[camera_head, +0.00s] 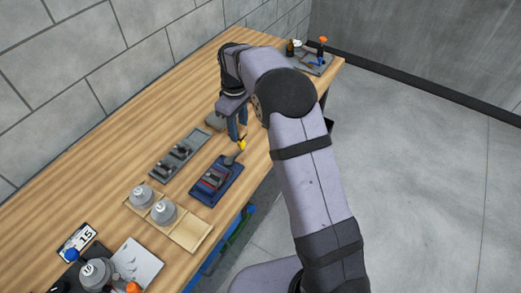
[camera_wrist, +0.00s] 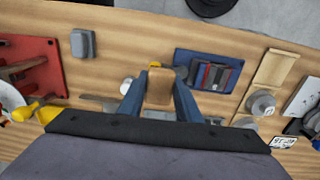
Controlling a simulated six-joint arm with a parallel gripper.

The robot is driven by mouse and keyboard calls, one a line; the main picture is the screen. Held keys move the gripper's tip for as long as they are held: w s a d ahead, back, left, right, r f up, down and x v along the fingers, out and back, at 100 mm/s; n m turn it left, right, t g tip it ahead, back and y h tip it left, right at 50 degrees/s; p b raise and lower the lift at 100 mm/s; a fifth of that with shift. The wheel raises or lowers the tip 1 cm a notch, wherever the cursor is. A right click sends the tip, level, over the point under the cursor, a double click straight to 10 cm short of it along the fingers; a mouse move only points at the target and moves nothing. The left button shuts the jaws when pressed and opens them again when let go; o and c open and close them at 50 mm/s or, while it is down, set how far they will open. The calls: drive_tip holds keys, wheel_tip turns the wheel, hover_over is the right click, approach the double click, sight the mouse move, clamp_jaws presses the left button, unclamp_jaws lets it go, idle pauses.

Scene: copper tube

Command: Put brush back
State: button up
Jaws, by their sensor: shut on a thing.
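My gripper (camera_head: 237,133) is over the middle of the workbench, on the far side of the dark blue tray (camera_head: 229,195). In the wrist view, my blue fingers (camera_wrist: 160,92) are shut on a tan, wood-coloured piece (camera_wrist: 160,86), which looks like the brush's handle. The rest of the brush is mostly hidden by the fingers and the wrist. A small yellow part (camera_head: 241,144) and a grey piece (camera_head: 230,158) show just below the fingers in the head view; I cannot tell whether they belong to the brush.
A grey holder (camera_head: 166,169) with dark parts lies left of the blue tray. A wooden tray (camera_head: 188,235) with grey weights (camera_head: 164,212) is nearer. A dark tray (camera_head: 320,68) with bottles stands at the far end. A red board (camera_wrist: 50,75) shows in the wrist view.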

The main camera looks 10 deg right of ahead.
drive_tip(key=b, duration=0.4)
hover_over(264, 144)
drive_tip(key=f, duration=0.1)
drive_tip(key=shift+f+p, duration=1.85)
drive_tip(key=shift+f, duration=3.1)
drive_tip(key=shift+f, duration=0.1)
drive_tip(key=shift+f, duration=0.15)
drive_tip(key=o, duration=1)
